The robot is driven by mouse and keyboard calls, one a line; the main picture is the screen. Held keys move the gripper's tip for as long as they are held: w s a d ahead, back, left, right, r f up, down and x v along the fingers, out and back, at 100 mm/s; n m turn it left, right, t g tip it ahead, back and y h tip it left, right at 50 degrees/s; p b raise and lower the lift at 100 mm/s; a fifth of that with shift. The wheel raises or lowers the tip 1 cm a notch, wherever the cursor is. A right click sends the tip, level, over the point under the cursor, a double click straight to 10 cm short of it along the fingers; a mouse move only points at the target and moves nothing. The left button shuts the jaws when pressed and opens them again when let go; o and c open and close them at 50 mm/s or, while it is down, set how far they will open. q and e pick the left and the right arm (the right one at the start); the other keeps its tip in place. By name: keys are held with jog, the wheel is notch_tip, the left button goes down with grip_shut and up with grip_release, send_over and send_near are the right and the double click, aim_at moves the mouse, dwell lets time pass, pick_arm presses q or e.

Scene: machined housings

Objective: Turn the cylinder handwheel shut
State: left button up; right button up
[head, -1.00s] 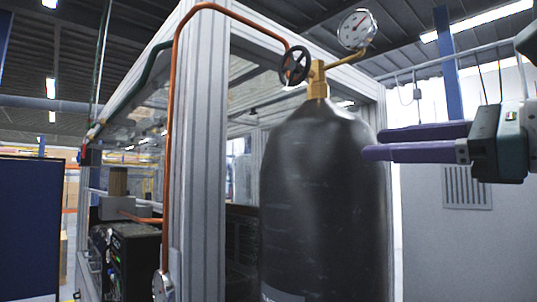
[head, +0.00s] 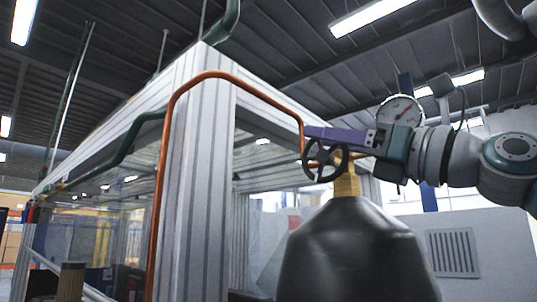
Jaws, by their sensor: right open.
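The black spoked handwheel (head: 325,160) sits on the brass valve (head: 346,184) at the neck of the dark grey cylinder (head: 355,258), in the lower right of the head view. My right gripper (head: 316,136) comes in from the right, with a long purple finger lying across the wheel's upper rim. Its other finger cannot be made out, being overlapped or hidden near the wheel. The jaws are open. Whether the finger touches the rim cannot be told. My left gripper is not in view.
A round pressure gauge (head: 400,112) shows just beyond my right gripper. A copper pipe (head: 160,170) arches over and ends close by the wheel. An aluminium frame post (head: 197,180) stands to the left. A wall with a vent (head: 453,253) is at the right.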

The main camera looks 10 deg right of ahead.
jog(key=shift+p+x, duration=0.55)
jog(key=shift+x, duration=0.95)
jog(key=shift+f, duration=0.1)
grip_shut()
jog(key=shift+a, duration=0.1)
